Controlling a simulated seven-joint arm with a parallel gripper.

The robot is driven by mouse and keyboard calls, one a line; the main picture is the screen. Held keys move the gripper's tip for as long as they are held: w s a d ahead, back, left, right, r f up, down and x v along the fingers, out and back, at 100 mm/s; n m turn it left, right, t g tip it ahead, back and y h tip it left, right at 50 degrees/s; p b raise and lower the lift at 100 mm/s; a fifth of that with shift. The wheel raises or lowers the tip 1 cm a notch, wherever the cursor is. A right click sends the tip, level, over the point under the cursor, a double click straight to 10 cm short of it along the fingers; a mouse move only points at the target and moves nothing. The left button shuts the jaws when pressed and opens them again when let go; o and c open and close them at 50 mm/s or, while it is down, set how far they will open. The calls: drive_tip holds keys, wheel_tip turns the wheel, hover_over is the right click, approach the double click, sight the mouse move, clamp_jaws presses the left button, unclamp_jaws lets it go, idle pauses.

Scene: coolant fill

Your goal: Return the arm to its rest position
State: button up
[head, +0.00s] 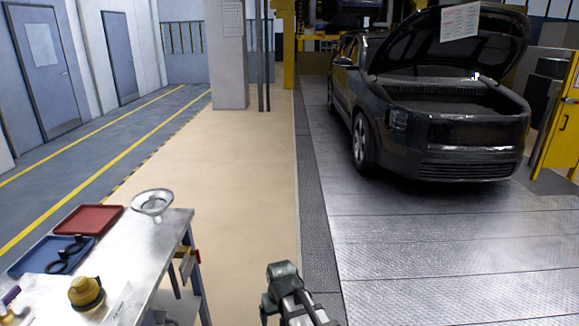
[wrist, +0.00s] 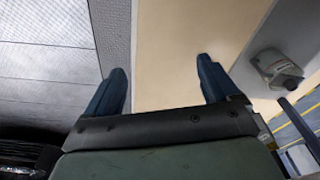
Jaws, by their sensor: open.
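My gripper (wrist: 163,72) shows in the wrist view with its two dark blue fingers wide apart and nothing between them. Behind the gap is bare beige floor. In the head view, part of my grey-green arm shows at the bottom centre, to the right of the workbench (head: 168,245) and apart from it. I cannot make out the fingers there.
On the bench are a silver funnel (head: 153,203), a red tray (head: 88,219), a blue tray (head: 30,262) with dark rings and a yellow-brown cap (head: 86,293). A dark car (head: 455,140) stands hood-up at the right. The beige floor (head: 235,190) between is clear.

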drive_tip(key=s+d+f+m, duration=0.1)
drive_tip(key=s+d+f, duration=0.1)
drive_tip(key=d+f, duration=0.35)
drive_tip(key=s+d+f+m+g, duration=0.1)
drive_tip(key=s+d+f+m, duration=0.1)
drive_tip(key=d, duration=0.6)
drive_tip(key=s+d+f+m, duration=0.1)
drive_tip(key=s+d+f, duration=0.25)
drive_tip(key=d, duration=0.35)
drive_tip(key=s+f+g, duration=0.3)
drive_tip(key=s+f, duration=0.7)
drive_tip(key=s, duration=0.4)
drive_tip(key=s+f+g, duration=0.4)
drive_tip(key=s+f, duration=0.6)
drive_tip(key=s, duration=0.4)
drive_tip(key=shift+s+f+h, duration=0.3)
drive_tip(key=shift+f, duration=0.1)
drive_tip(key=shift+a, duration=0.1)
